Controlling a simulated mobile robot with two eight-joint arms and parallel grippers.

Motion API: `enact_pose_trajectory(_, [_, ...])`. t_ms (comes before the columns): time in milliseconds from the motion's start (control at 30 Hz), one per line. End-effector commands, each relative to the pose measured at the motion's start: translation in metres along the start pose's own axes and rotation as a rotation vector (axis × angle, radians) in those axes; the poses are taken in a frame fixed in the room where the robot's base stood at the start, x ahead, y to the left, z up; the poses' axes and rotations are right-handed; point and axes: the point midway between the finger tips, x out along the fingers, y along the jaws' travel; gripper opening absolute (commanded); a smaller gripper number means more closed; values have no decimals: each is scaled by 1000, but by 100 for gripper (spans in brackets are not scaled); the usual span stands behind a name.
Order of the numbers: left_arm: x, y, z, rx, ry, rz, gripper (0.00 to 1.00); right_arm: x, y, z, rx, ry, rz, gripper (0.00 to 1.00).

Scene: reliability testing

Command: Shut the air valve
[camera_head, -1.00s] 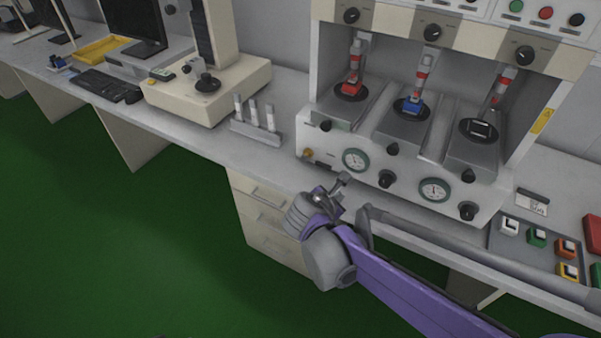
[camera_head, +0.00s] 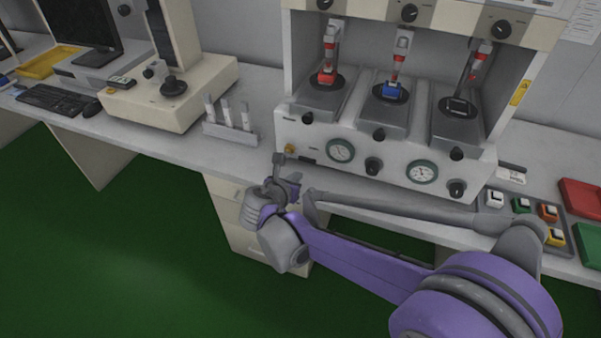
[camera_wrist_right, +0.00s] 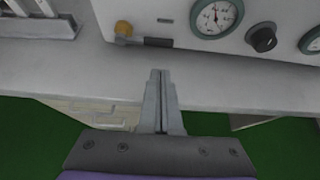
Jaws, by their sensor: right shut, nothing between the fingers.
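The testing machine (camera_head: 387,165) stands on the bench with knobs and round gauges on its front. At the lower left of this front is a small brass-coloured fitting (camera_head: 290,148), probably the air valve, with a dark bar to its right. In the right wrist view the fitting (camera_wrist_right: 123,29) shows at the top, and the dark bar (camera_wrist_right: 158,42) lies level beside it. My right gripper (camera_head: 279,158) is shut and empty, just in front of and below the fitting. Its fingertips (camera_wrist_right: 160,74) appear apart from the bar. My left gripper is not in view.
A gauge (camera_wrist_right: 217,18) and a black knob (camera_wrist_right: 262,37) sit right of the fitting. A rack of upright pieces (camera_head: 230,122) stands to the left. A tray of coloured blocks (camera_head: 535,215) lies on the right. The bench strip before the machine is mostly clear.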

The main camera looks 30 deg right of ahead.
Motion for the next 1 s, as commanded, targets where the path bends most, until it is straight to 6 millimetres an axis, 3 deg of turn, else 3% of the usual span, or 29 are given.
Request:
enact_pose_trajectory(300, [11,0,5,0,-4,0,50,58,-1,-1,1,0,-3,0])
enact_pose_trajectory(500, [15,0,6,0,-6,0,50,84,-1,-1,2,0,-2,0])
enact_pose_trajectory(1000, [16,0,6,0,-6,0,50,91,0,0,0,0,0,0])
